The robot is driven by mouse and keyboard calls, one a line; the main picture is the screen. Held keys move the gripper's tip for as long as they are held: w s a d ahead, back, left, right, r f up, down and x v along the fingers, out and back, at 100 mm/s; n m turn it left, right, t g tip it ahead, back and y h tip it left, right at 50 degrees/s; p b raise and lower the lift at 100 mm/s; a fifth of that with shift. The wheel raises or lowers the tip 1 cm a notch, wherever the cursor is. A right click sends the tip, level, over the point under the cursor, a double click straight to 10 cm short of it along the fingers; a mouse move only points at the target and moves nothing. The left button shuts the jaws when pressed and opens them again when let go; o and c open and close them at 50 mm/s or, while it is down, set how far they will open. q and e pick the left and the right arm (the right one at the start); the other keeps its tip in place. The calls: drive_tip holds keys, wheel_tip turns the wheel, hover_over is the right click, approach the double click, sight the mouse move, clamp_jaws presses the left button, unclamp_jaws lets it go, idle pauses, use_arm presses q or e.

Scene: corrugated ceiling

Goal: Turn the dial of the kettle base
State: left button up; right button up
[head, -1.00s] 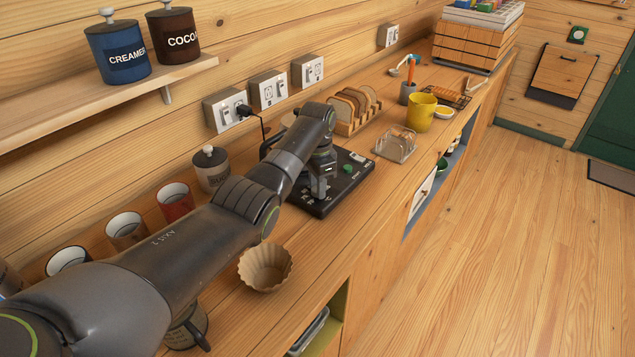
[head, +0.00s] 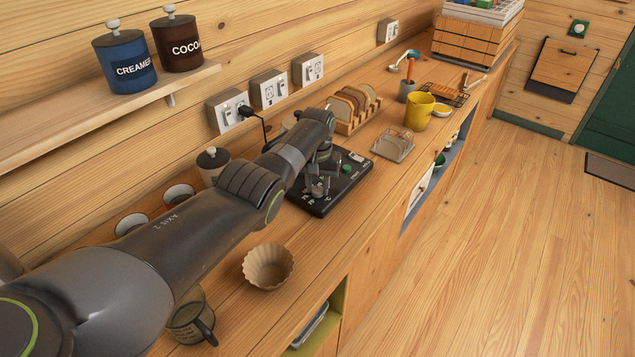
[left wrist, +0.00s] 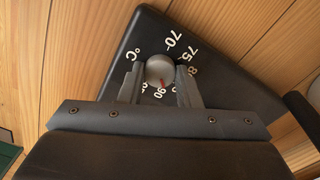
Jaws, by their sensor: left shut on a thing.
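The kettle base (head: 345,190) is a black slab on the counter, with a green button (head: 346,169) and white print. In the left wrist view the base (left wrist: 215,75) shows its round grey dial (left wrist: 160,69) with a red pointer mark near 90, and numbers around it such as 70 and 75. My left gripper (left wrist: 159,85) points at the base and is shut on the dial, one finger on either side. In the head view my left gripper (head: 318,187) is down at the base, and the dial is hidden there. My right gripper is not in view.
A toast rack (head: 352,108), a clear butter dish (head: 393,145) and a yellow mug (head: 418,110) stand beyond the base. A fluted bowl (head: 268,267) and a dark mug (head: 190,318) stand nearer. A black cord runs to the wall socket (head: 229,110).

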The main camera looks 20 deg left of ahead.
sight(317, 189)
use_arm(q)
drive_tip(key=shift+w+r+n+p, duration=0.15)
drive_tip(key=shift+n+p, duration=0.15)
drive_tip(key=shift+n, duration=1.9)
drive_tip(key=o, duration=1)
drive_tip(key=shift+c, duration=0.2)
wheel_tip(317, 189, up, 5)
drive_tip(key=shift+r+p, duration=0.1)
drive_tip(key=shift+p, duration=0.75)
wheel_tip(317, 189, up, 12)
drive_tip(key=b, duration=0.2)
